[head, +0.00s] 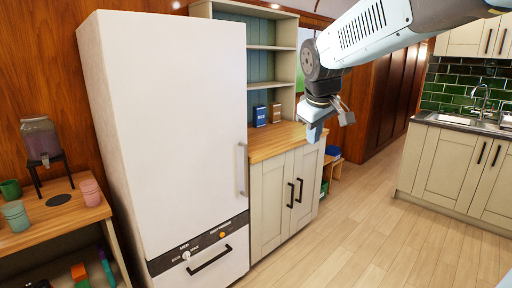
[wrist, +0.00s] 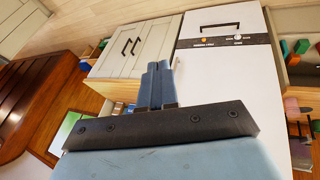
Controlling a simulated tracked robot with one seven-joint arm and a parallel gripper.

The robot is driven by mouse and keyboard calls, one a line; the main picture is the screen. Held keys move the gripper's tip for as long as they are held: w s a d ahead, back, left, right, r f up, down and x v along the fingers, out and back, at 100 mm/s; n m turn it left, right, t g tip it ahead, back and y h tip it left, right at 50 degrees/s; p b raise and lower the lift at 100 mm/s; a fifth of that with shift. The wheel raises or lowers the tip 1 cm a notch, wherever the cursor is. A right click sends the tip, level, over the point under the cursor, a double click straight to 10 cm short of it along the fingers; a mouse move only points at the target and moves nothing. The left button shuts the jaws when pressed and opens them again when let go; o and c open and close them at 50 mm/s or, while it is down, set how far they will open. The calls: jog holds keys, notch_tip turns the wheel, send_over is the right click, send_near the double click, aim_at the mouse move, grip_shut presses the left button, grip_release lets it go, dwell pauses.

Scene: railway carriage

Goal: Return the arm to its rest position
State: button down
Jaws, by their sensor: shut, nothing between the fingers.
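My gripper (head: 314,132) hangs at the end of my raised arm in the upper right of the head view, in front of the cabinet with the wooden top. It points downward and holds nothing. In the wrist view its two blue-grey fingers (wrist: 157,82) are together, with no object between them. The gripper appears apart from the furniture around it.
A tall white fridge (head: 170,120) stands left of my gripper, its doors closed. A side table (head: 60,225) holds a dispenser and cups. Open wooden floor (head: 350,240) lies to the right.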

jog(key=s+d+f+m, duration=0.3)
jog(key=s+d, duration=0.1)
jog(key=s, duration=0.6)
jog(key=s+d+f+m, duration=0.3)
jog(key=s+d+m, duration=0.1)
jog(key=s, duration=0.6)
jog(key=shift+s+d+y, duration=0.3)
jog(key=shift+s+d, duration=0.1)
